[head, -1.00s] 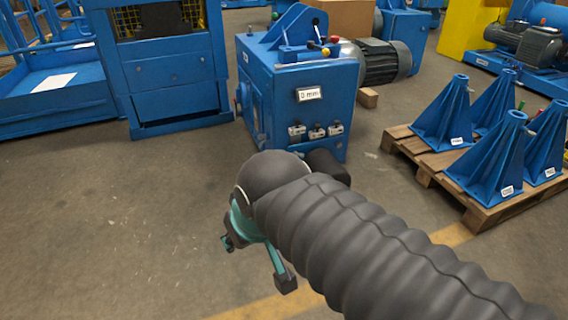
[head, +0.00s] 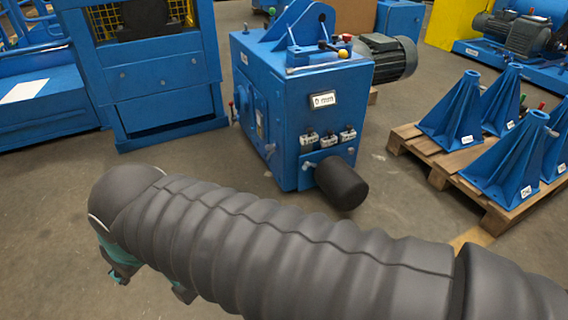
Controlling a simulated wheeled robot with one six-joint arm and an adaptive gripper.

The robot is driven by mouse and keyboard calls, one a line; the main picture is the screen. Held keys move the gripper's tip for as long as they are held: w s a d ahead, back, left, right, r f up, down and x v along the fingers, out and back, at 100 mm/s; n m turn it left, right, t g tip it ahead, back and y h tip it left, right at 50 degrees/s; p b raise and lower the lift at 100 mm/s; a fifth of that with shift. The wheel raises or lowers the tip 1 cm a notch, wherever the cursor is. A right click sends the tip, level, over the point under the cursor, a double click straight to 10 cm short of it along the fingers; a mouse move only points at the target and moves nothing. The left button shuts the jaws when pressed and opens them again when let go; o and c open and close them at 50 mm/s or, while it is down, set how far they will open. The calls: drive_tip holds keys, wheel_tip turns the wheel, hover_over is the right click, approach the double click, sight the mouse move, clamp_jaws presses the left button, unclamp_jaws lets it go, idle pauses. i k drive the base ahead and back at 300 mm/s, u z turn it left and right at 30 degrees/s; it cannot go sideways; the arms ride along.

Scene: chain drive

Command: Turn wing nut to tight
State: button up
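The blue machine (head: 325,75) stands ahead of me, with a "0 mm" plate (head: 322,100) on its front. Below the plate sit several small metal fittings with white tags (head: 329,142). A small silver fitting (head: 308,166) shows beneath them and another (head: 270,150) at the left front edge. They are too small to tell which is the wing nut. My gripper (head: 150,282) hangs low at the left, well short of the machine and touching nothing visible. Its teal and black fingers look spread apart and empty. My arm partly hides them.
A black cylinder (head: 342,184) sticks out low from the machine's front. A lever with a yellow-black ball (head: 341,52) is on top. A pallet (head: 440,178) with several blue stands is at right. A blue press (head: 160,95) stands at left. Floor between is clear.

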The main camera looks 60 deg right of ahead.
sight(306, 164)
drive_tip(key=z, duration=0.2)
drive_tip(key=i, duration=0.75)
drive_tip(key=z, duration=1.15)
drive_tip(key=i, duration=0.55)
drive_tip(key=z, duration=0.55)
